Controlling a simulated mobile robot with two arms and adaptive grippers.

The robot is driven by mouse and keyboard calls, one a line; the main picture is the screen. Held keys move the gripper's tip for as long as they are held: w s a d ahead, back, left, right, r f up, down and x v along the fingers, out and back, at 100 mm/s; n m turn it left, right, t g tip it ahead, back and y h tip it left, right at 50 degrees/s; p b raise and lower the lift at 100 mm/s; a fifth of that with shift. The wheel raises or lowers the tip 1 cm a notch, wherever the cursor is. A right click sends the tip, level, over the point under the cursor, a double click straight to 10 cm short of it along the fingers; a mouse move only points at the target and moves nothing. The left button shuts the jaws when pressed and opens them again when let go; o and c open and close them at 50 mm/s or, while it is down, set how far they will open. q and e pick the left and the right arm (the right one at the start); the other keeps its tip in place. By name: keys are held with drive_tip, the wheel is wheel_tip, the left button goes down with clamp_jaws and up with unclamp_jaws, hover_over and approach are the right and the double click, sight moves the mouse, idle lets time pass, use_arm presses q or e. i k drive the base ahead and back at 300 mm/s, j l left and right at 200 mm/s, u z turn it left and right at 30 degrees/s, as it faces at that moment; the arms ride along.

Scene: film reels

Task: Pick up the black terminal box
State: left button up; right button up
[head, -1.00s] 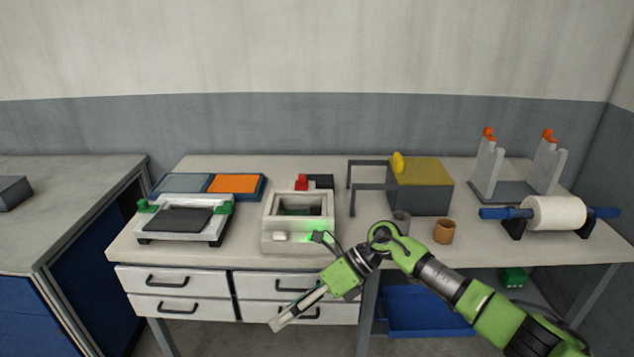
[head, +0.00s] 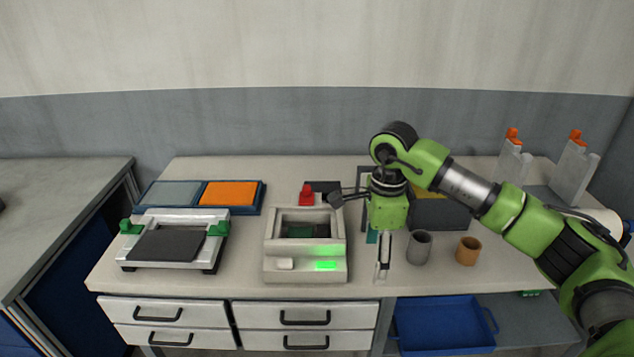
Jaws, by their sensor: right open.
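A small black box (head: 326,187), which I take for the terminal box, sits on the table behind the white machine (head: 305,270), beside a red part (head: 306,196). Only its upper part shows; the machine and the red part hide some of it. My right gripper (head: 383,271) points down over the table, to the right of the machine and nearer the front than the black box. It is open, with nothing seen between its fingers. It is apart from the box. My left gripper is not in view.
A grey cup (head: 419,247) and a brown cup (head: 468,251) stand right of the gripper. A grey box (head: 440,216) is partly behind my arm. A clamp frame (head: 165,263) and a blue-rimmed tray (head: 261,196) are at left. A blue bin (head: 445,325) is below.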

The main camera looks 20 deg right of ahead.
sight(326, 188)
drive_tip(key=i, duration=1.4)
